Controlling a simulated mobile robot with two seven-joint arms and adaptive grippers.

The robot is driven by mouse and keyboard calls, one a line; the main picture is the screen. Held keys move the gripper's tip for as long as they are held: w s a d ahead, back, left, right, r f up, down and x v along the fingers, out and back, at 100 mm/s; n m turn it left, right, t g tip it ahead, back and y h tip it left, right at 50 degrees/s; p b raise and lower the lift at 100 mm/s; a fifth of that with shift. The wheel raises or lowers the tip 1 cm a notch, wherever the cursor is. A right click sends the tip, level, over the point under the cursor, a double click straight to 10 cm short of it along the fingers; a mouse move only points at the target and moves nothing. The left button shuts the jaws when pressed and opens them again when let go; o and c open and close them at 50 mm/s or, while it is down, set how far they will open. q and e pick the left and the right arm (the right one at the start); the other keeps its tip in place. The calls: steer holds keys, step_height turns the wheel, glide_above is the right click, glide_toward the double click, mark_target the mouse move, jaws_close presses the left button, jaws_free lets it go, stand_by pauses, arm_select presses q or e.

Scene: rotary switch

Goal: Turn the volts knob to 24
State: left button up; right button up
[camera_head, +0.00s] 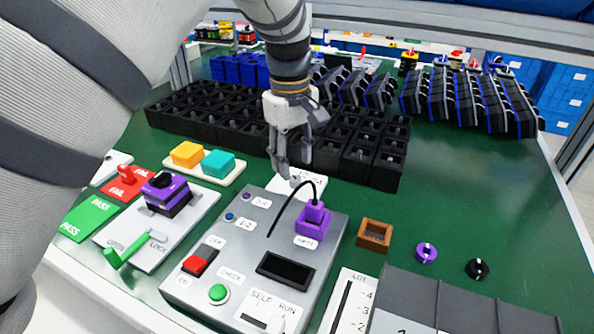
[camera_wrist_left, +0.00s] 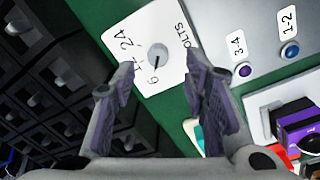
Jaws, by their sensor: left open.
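The volts knob (camera_wrist_left: 158,54) is a small round grey knob on a white plate (camera_wrist_left: 133,48) marked VOLTS, with numbers including 6 and 24. A dark line shows on the knob; I cannot tell which number it marks. My left gripper (camera_wrist_left: 160,84) is open and empty, its two fingers spread with the knob between and beyond their tips, apart from it. In the head view the plate (camera_head: 309,188) lies behind the grey console, and my left gripper (camera_head: 292,166) hangs over it, hiding the knob. My right gripper is not in view.
The grey console (camera_head: 242,224) holds a purple plug (camera_head: 313,217) with a black cable arching near my left gripper. Black bins (camera_head: 372,160) stand close behind. A tray with orange and teal blocks (camera_head: 203,158) is at left.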

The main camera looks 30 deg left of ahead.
mark_target(295, 179)
arm_select(q)
steer(key=f, duration=0.4)
steer(key=shift+w+f, duration=0.2)
steer(key=shift+f, duration=0.05)
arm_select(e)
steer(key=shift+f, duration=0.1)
arm_select(q)
jaws_close()
